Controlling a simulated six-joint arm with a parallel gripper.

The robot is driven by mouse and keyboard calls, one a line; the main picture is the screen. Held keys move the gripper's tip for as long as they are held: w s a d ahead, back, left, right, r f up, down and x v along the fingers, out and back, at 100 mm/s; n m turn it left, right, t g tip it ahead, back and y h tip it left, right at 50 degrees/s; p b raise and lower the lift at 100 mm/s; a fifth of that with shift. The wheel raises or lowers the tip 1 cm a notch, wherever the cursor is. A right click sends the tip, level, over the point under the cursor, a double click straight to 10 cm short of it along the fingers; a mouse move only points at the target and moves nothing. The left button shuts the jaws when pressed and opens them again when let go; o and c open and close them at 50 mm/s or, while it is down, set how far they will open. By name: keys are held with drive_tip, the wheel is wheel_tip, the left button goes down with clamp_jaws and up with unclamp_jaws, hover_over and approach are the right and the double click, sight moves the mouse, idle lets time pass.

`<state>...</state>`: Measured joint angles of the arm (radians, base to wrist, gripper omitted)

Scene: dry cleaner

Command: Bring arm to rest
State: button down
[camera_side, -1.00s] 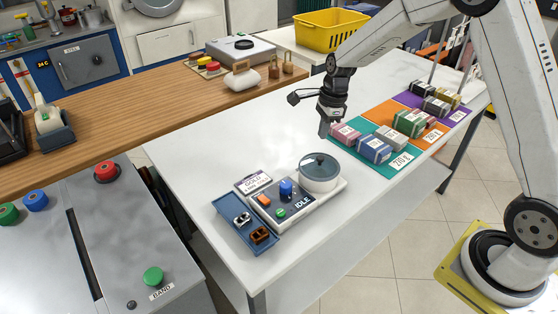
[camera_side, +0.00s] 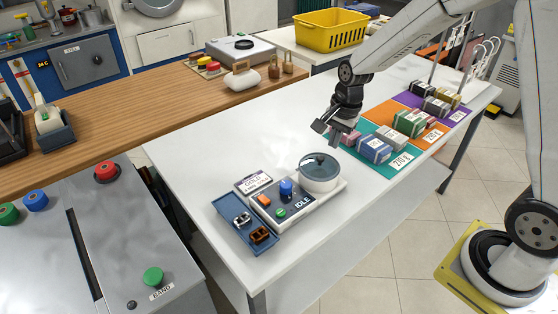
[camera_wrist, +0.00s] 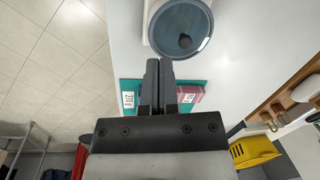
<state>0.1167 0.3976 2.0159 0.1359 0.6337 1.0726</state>
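My gripper (camera_side: 318,129) hangs above the white table (camera_side: 210,150), just left of the front packages on the teal mat. In the wrist view its two fingers (camera_wrist: 160,64) lie side by side, shut with nothing visible between them. The arm reaches in from the upper right, its wrist bent. A device with a round lidded pot (camera_side: 319,168) stands on the table, left of and below the gripper in the side view. Its panel reads IDLE. The pot also shows beyond the fingertips in the wrist view (camera_wrist: 181,28).
Several wrapped packages (camera_side: 375,151) sit on teal, orange and purple mats at the right. A blue tray (camera_side: 240,226) with small clips is beside the device. A yellow basket (camera_side: 330,32) stands behind. The table's middle left is clear.

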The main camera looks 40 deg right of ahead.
drive_tip(key=s+a+n+t, duration=0.1)
drive_tip(key=s+a+n, duration=0.2)
drive_tip(key=s+n, duration=1)
drive_tip(key=shift+s+a+r+n+h, duration=0.25)
drive_tip(key=shift+n+h, duration=0.15)
drive_tip(key=shift+n, duration=0.5)
drive_tip(key=shift+w, duration=0.1)
idle(0.8)
